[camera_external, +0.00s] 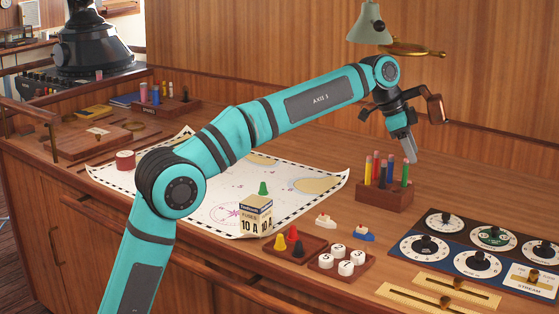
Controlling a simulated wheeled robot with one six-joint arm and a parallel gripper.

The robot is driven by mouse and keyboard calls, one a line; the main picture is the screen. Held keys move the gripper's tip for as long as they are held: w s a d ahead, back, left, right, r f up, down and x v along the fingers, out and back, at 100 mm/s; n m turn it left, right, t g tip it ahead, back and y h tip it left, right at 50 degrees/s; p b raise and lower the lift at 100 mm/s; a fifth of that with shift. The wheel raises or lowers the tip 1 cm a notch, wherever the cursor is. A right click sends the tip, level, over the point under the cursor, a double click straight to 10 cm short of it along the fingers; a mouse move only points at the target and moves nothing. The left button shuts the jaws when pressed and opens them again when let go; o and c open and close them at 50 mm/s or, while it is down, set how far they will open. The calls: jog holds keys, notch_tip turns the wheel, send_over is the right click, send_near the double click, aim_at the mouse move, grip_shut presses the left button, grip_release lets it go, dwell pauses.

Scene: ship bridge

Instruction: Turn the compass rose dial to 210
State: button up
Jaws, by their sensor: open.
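A dark dial panel (450,244) lies at the right of the wooden desk and carries several round white-ringed dials with black knobs. One dial in its upper row has a green centre (488,241). The dial markings are too small to read, so I cannot tell which is the compass rose dial or where it points. My gripper (411,157) is open and points down, above the desk and left of the panel. It is apart from every dial. Its fingers are seen nearly edge-on, and no held object shows.
A wooden pencil holder (385,195) with several coloured pencils stands just below my gripper. A lamp (370,27) hangs behind the arm. Yellow slider plates (438,296) lie in front of the panel.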

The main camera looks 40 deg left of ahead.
jog(key=m+g, duration=0.2)
send_near(446, 214)
jog(key=x, duration=0.8)
jog(key=shift+s, duration=0.15)
grip_shut()
